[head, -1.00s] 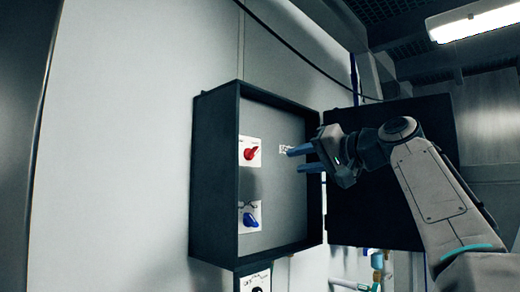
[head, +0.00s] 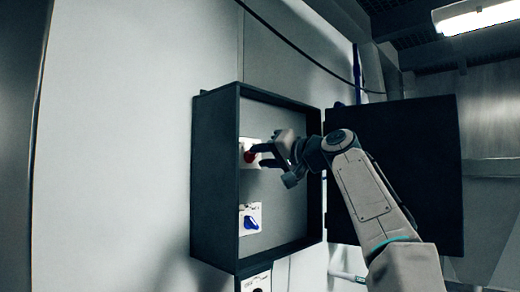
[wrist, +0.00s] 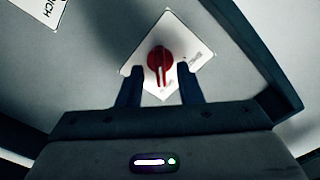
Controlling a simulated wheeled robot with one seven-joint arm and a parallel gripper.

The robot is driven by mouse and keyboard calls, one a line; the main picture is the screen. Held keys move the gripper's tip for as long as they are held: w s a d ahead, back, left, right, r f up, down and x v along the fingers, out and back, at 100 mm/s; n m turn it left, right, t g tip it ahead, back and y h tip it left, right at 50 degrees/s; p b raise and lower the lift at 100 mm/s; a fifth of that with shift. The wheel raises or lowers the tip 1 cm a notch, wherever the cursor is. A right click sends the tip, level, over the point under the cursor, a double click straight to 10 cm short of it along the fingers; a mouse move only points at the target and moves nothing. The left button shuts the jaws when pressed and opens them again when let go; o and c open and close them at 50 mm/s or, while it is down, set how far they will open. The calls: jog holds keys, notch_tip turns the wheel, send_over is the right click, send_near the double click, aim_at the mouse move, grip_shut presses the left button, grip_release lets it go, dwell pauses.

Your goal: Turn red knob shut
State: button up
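The red knob (head: 249,157) sits on a white plate in the upper part of the open wall box, partly hidden by my gripper in the head view. In the wrist view the red knob (wrist: 160,62) shows on its tilted white plate (wrist: 188,42), its handle pointing down in the picture. My gripper (wrist: 160,74) is open, with one blue finger on each side of the knob's handle. A gap shows between each finger and the knob. In the head view my gripper (head: 257,156) reaches into the box at the knob.
A blue knob (head: 251,223) on a white plate is below in the same dark box (head: 214,175). The box door (head: 410,165) stands open to the right, behind my arm. Another dial (head: 256,283) is under the box. The wall at left is bare.

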jog(key=shift+w+a, duration=0.35)
jog(key=shift+a, duration=0.05)
grip_shut()
